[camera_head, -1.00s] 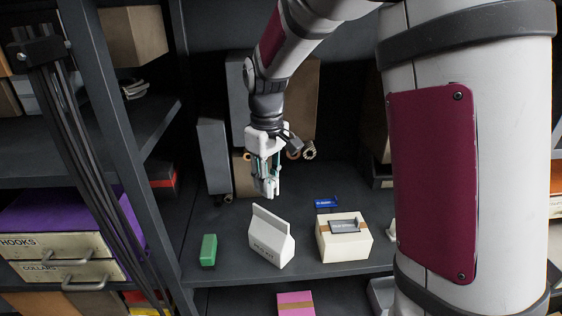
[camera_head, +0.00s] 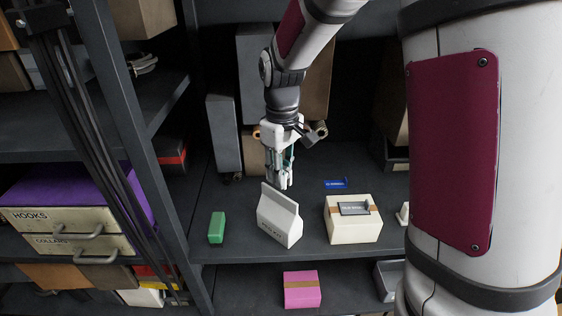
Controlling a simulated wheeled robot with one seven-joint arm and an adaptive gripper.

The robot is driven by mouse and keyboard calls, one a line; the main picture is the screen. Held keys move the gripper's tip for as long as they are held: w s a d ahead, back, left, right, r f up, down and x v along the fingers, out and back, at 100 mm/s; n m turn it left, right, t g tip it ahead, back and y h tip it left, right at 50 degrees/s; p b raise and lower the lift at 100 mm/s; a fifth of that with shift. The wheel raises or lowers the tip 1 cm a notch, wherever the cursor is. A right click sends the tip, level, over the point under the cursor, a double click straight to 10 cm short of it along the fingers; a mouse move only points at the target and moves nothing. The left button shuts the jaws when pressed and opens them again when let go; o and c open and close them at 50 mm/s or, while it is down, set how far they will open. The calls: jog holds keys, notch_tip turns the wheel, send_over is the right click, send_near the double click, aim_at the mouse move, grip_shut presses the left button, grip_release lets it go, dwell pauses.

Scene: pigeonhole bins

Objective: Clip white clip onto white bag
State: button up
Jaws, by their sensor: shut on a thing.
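The white bag (camera_head: 280,218) stands upright on the grey shelf, with dark print on its front and a narrow ridge along its top. My gripper (camera_head: 281,183) points down at the bag's top edge, in line with it or just behind it. Its fingers are shut on a small pale thing, taken to be the white clip. The clip's outline is too small to make out against the pale fingers. I cannot tell whether clip and bag touch.
A green block (camera_head: 216,228) stands left of the bag. A cream box (camera_head: 352,222) with a grey tag on top stands right of it, with a blue clip-like piece (camera_head: 336,184) behind. A pink box (camera_head: 302,290) is on the shelf below. Tall grey and brown boxes stand behind my gripper.

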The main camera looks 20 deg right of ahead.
jog(key=shift+f+b, duration=0.65)
jog(key=shift+f, duration=1.85)
jog(key=shift+f, duration=0.65)
jog(key=o, duration=1)
jog(key=shift+r, duration=0.1)
notch_tip(320, 180, up, 11)
jog(key=shift+f, duration=0.2)
jog(key=shift+r, duration=0.6)
